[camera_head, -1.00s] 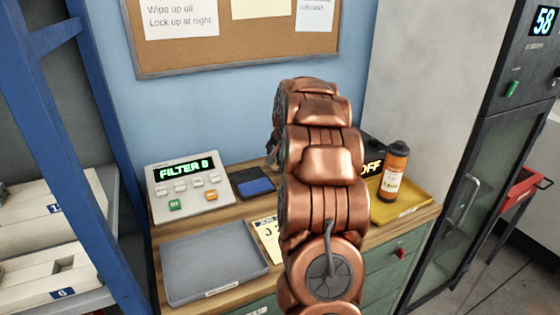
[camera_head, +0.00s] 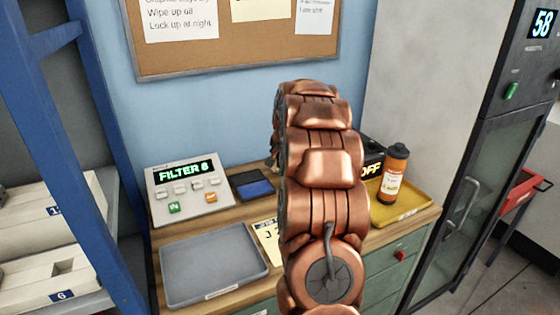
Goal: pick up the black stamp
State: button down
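No black stamp can be made out. A dark pad with a blue face (camera_head: 254,188), perhaps an ink pad, lies on the wooden bench top (camera_head: 225,222) left of my copper arm. My arm stands across the middle of the view and hides the bench behind it. Only a small dark part shows past its left edge, near the back of the bench. My gripper's fingers cannot be made out, so I cannot tell whether they are open or hold anything.
A control box reading FILTER (camera_head: 185,190), a grey tray (camera_head: 212,266) and a paper card (camera_head: 266,240) are on the bench left of my arm. Right of it are a black OFF display (camera_head: 372,165) and an orange bottle (camera_head: 392,175) in a yellow tray (camera_head: 412,207). A glass-door cabinet (camera_head: 470,200) stands right.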

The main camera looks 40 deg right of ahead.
notch_tip(320, 180, up, 10)
jog(key=shift+f+b, duration=0.1)
jog(key=shift+b, duration=0.75)
